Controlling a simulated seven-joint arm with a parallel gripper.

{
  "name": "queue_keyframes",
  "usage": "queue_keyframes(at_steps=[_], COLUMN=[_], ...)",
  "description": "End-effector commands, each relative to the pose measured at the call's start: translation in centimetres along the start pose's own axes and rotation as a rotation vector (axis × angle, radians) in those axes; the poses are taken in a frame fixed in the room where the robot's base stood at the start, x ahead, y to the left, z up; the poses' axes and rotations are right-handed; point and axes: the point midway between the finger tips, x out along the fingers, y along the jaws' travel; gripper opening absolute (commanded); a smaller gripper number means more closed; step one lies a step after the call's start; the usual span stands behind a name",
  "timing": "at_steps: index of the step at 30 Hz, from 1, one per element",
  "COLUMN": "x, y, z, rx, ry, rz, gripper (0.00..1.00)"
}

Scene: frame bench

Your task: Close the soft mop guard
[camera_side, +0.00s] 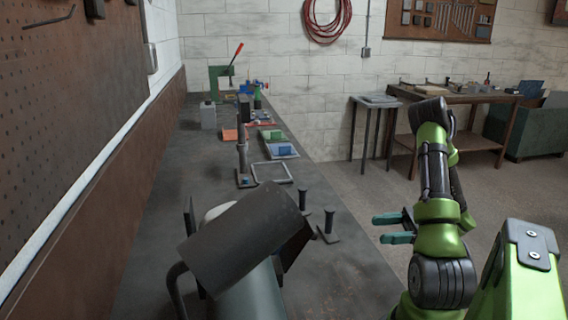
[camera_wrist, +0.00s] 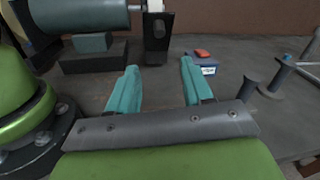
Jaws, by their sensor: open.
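A bench machine with a grey-green rounded body (camera_side: 252,292) stands at the near end of the bench. A dark curved plate (camera_side: 245,236), which looks like the soft mop guard, sits tilted above that body. Part of a pale rounded wheel (camera_side: 214,211), likely the mop, shows past the plate's left edge. In the wrist view the machine body (camera_wrist: 85,14) lies at the top left, with a white piece (camera_wrist: 155,5) at its right end. My gripper (camera_side: 379,229) is open and empty, apart from the machine on its right. Its teal fingers also show in the wrist view (camera_wrist: 160,68).
Two dark posts (camera_side: 330,222) stand right of the machine. A box with a red button (camera_wrist: 202,56) sits on the bench beyond my fingers. Farther along are a clamp stand (camera_side: 242,145), an empty frame (camera_side: 272,173) and trays. The left bench strip is clear.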

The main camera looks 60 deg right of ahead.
Motion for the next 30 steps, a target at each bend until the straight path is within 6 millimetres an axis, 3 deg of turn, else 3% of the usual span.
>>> queue_keyframes(at_steps=[8, 24, 30], x=[3.0, 13.5, 15.9], y=[0.0, 0.2, 0.1], z=[0.1, 0.1, 0.1], rx=[-0.003, 0.001, -0.002], ry=[-0.002, 0.0, 0.002], rz=[0.003, 0.012, 0.009], gripper=[0.5, 0.5, 0.5])
